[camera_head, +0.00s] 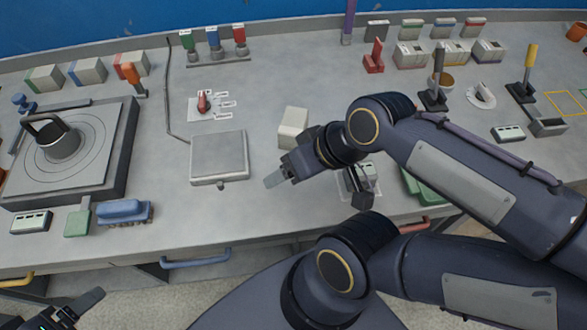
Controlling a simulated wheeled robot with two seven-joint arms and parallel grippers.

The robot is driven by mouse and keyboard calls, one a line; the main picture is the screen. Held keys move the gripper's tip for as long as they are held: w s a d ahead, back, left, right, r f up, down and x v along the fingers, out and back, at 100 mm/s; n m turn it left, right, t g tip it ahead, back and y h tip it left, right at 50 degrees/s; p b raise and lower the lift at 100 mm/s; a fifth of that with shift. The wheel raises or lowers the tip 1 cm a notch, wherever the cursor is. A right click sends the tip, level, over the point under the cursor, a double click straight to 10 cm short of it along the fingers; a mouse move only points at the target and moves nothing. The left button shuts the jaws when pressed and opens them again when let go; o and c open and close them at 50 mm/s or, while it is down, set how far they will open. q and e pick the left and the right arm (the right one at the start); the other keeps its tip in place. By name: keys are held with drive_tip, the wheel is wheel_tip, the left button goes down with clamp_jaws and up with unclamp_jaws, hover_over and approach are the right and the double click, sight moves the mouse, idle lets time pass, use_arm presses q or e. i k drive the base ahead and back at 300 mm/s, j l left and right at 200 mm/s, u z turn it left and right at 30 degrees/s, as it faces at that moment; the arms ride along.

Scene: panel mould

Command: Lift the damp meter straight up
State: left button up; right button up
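A small dark and pale device (368,178), which may be the damp meter, is on a pale outlined patch of the bench, just below my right wrist. My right arm partly hides it, and I cannot make out its full shape. My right gripper (278,178) is to its left, over the bench and pointing left, apart from the device. Only one flat grey fingertip shows clearly, so its opening is unclear. My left gripper (80,305) is at the bottom left corner, below the bench's front edge and far from the device. It is partly cut off by the frame.
A square grey plate (218,157) and a cream block (292,128) are near my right gripper. A green item (425,188) is right of the device. A ringed turntable (95,150) fills the left. Several boxes and upright tools stand at the back right. Bare bench lies centre-left.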

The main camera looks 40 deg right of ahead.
sight(368, 166)
drive_tip(key=k, duration=0.4)
drive_tip(key=k+z, duration=0.2)
drive_tip(key=z, duration=1.25)
drive_tip(key=i+u, duration=0.4)
drive_tip(key=k+j, duration=0.05)
